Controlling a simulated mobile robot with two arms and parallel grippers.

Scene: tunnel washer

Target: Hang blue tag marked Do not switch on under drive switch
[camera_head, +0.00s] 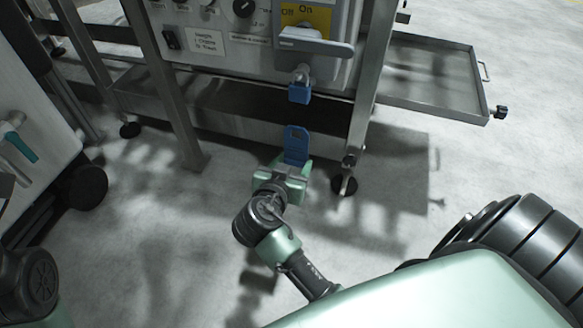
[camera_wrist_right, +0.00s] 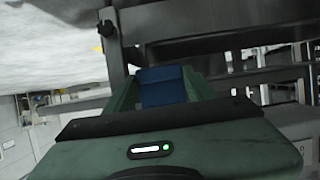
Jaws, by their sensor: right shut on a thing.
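A blue tag (camera_head: 296,145) stands up from my right gripper (camera_head: 295,168), which is shut on its lower part. The tag also shows between the fingers in the right wrist view (camera_wrist_right: 163,87). Its writing cannot be read. The drive switch (camera_head: 312,40) is a grey lever on a yellow plate marked Off and On, on the machine's panel. A blue padlock-like piece (camera_head: 300,92) hangs from a metal part just below the switch. The tag is below this piece, with a gap between them. My left gripper is not in view.
The steel frame has a leg with a caster (camera_head: 344,180) to the right of my right gripper. A shallow metal tray (camera_head: 432,80) juts out at right. A white cabinet (camera_head: 35,140) with a teal handle stands at left. The floor between is clear.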

